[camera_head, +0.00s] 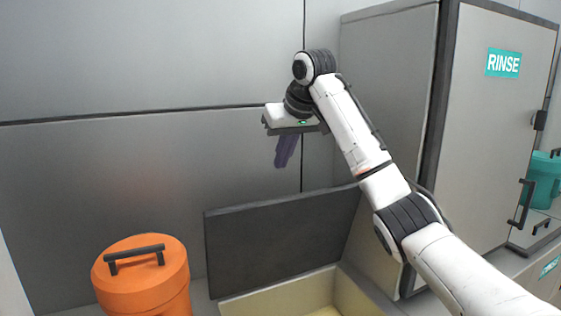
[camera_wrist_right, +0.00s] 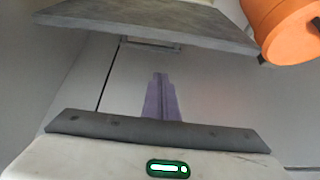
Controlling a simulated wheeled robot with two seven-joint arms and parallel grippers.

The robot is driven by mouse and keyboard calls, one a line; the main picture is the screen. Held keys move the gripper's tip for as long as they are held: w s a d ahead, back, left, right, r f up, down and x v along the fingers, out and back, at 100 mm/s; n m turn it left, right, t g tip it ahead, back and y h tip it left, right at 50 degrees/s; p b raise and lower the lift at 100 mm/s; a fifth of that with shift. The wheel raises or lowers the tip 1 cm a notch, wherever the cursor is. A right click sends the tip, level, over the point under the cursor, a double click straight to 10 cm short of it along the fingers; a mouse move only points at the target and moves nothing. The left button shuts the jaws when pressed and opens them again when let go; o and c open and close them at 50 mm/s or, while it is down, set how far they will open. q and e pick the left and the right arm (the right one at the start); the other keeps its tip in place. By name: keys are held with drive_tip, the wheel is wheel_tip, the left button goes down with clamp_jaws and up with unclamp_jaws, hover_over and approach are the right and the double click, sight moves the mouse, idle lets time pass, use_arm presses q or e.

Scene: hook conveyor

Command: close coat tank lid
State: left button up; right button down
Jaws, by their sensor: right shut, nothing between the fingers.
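The coat tank (camera_head: 275,299) is a cream-walled open box at the bottom middle of the head view, cut off by the lower edge. Its dark grey flat lid (camera_head: 270,245) stands open, tilted up along the back side. What looks like the lid (camera_wrist_right: 160,22) also shows as a grey slab across the top of the wrist view. My right gripper (camera_head: 282,164) has purple fingers, shut with nothing between them. It hangs above and behind the lid, apart from it. Its fingers (camera_wrist_right: 161,76) also show in the wrist view. My left gripper is not in view.
An orange drum (camera_head: 140,275) with a black handle stands left of the tank, and shows in the wrist view (camera_wrist_right: 288,28). A tall grey cabinet marked RINSE (camera_head: 490,130) stands at right, with a teal container (camera_head: 545,180) beside it. A grey panelled wall (camera_head: 130,70) is behind.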

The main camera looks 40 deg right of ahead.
drive_tip(key=p+x, duration=0.1)
drive_tip(key=x, duration=0.7)
drive_tip(key=shift+s+a+f, duration=0.1)
drive_tip(key=shift+s+a, duration=0.1)
drive_tip(key=shift+s, duration=0.5)
drive_tip(key=shift+s+a+f, duration=0.1)
drive_tip(key=shift+s+a, duration=0.05)
drive_tip(key=shift+s, duration=0.55)
drive_tip(key=shift+s+a+f, duration=0.1)
drive_tip(key=shift+s+a, duration=0.1)
drive_tip(key=shift+s, duration=0.5)
